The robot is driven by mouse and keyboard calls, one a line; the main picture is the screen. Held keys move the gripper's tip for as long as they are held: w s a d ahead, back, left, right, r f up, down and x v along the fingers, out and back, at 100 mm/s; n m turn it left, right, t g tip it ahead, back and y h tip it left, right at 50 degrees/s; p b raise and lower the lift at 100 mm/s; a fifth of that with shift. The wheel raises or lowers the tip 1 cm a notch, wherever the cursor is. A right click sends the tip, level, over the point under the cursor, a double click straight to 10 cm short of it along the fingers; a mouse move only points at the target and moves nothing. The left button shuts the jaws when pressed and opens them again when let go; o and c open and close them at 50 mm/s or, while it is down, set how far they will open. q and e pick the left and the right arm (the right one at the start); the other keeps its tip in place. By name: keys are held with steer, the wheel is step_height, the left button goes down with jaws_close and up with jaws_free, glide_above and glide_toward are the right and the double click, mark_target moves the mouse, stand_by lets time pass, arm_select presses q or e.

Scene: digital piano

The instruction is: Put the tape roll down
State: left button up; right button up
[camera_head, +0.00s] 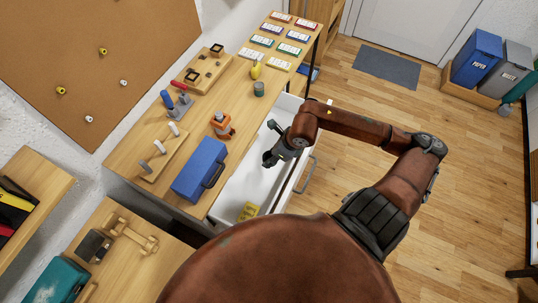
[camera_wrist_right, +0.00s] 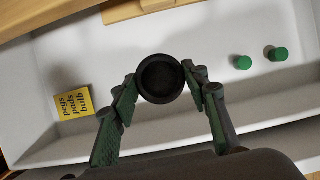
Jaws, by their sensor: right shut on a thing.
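The tape roll (camera_wrist_right: 160,78) is a dark round piece with a sunken middle, seen in the right wrist view. My right gripper (camera_wrist_right: 160,84) is shut on it, one finger on each side. In the head view my right gripper (camera_head: 271,158) is over the open white drawer (camera_head: 233,192); the roll is hard to make out there. I cannot tell how high the roll is above the floor. My left gripper is out of view.
A yellow note (camera_wrist_right: 73,104) lies at the drawer's left, and two green cylinders (camera_wrist_right: 243,62) (camera_wrist_right: 279,54) at its right in the wrist view. A blue toolbox (camera_head: 200,168) and an orange-and-grey item (camera_head: 222,124) stand on the worktop beside the drawer. Bare drawer floor lies between.

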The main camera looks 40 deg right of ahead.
steer(key=w+d+f, duration=0.1)
steer(key=f, duration=0.1)
steer(key=w+d+f+b, duration=0.1)
steer(key=w+f, duration=0.1)
steer(key=w+d+f, duration=0.1)
steer(key=f, duration=0.1)
steer(key=shift+w+d+f+b, duration=0.2)
steer(key=shift+w+d+b, duration=0.1)
steer(key=shift+w+d, duration=0.1)
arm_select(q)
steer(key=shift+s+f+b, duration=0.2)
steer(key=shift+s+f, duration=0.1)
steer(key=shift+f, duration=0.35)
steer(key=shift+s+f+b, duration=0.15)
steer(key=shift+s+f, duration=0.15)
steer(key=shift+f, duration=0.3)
arm_select(e)
steer(key=shift+w+f, duration=0.1)
steer(key=shift+f, duration=1.5)
steer(key=shift+f, duration=0.15)
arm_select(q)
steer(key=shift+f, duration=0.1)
arm_select(e)
steer(key=o, duration=1.1)
